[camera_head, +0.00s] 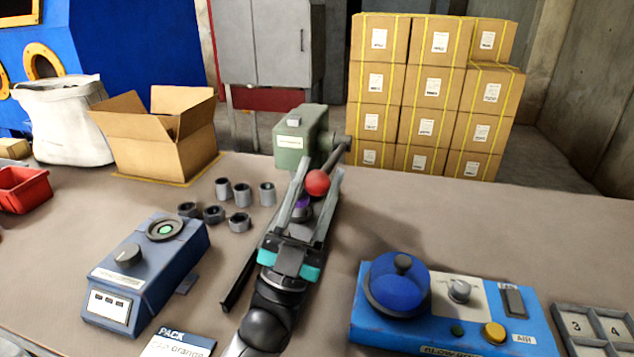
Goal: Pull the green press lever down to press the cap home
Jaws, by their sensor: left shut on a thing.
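The green press (300,132) stands at the back middle of the table. Its grey lever (338,151) comes out of the press's right side towards me and ends in a red ball knob (317,183). My left gripper (323,168) reaches in from below and is shut on the red knob, with one finger on each side. A small purple piece (302,202) shows between the fingers, below the knob; I cannot tell whether it is the cap. The arm and fingers hide the lower front of the press. My right gripper is out of view.
Several grey cylinders and dark rings (239,194) stand left of the gripper. A blue-grey dial box (150,265) is at front left, a blue panel with a dome (400,285) at front right. An open carton (165,140) stands behind left. The table right of the press is clear.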

